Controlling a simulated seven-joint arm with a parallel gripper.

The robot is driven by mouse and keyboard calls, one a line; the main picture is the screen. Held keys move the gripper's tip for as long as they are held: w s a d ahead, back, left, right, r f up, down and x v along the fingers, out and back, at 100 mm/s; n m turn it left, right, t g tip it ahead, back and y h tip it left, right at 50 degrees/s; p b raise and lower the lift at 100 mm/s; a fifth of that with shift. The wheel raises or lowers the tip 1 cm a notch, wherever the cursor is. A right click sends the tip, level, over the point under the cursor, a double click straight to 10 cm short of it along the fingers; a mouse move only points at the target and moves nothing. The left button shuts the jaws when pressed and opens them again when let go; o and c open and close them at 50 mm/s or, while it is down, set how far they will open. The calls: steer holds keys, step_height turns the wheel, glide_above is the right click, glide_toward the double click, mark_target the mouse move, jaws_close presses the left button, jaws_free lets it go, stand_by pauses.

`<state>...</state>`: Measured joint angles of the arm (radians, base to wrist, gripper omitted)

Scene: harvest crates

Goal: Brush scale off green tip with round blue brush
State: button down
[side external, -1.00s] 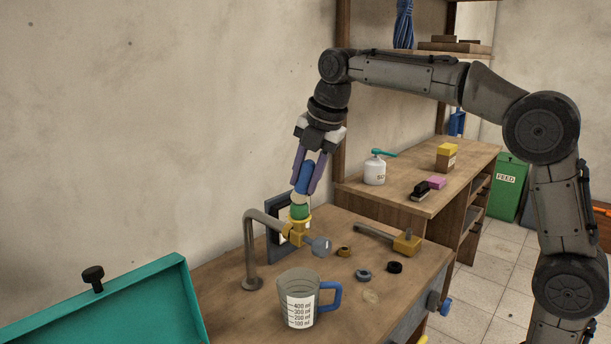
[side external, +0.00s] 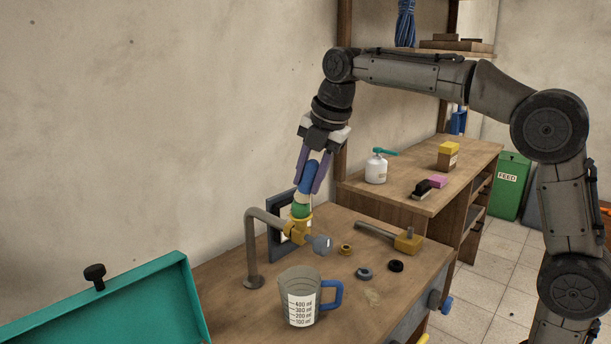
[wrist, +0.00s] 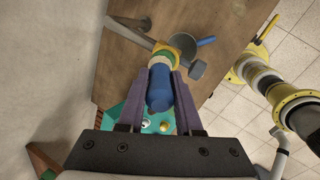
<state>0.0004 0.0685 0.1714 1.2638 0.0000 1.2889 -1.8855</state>
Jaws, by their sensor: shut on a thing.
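My gripper (side external: 309,181) is shut on the blue handle of the round brush (side external: 309,174), which tilts over the bench. The brush's pale bristle end points down and meets the top of the green tip (side external: 300,210). The green tip sits on a yellow fitting (side external: 297,231) at the end of a bent grey pipe (side external: 250,245). In the wrist view the blue handle (wrist: 160,92) lies between the purple fingers, with the green tip (wrist: 164,60) just past it. The bristles largely hide the tip's upper face; I cannot see any scale.
A measuring jug (side external: 297,282) with a blue handle stands in front of the pipe. Small rings (side external: 364,273) and a yellow-headed tool (side external: 407,242) lie to the right. A dark framed panel (side external: 279,240) stands behind the fitting. A teal tray (side external: 180,300) is at left.

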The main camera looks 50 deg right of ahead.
steer(key=shift+w, duration=0.65)
steer(key=shift+s, duration=0.15)
steer(key=shift+s, duration=0.6)
steer(key=shift+w, duration=0.1)
steer(key=shift+w, duration=0.65)
steer(key=shift+s, duration=0.15)
steer(key=shift+s, duration=0.65)
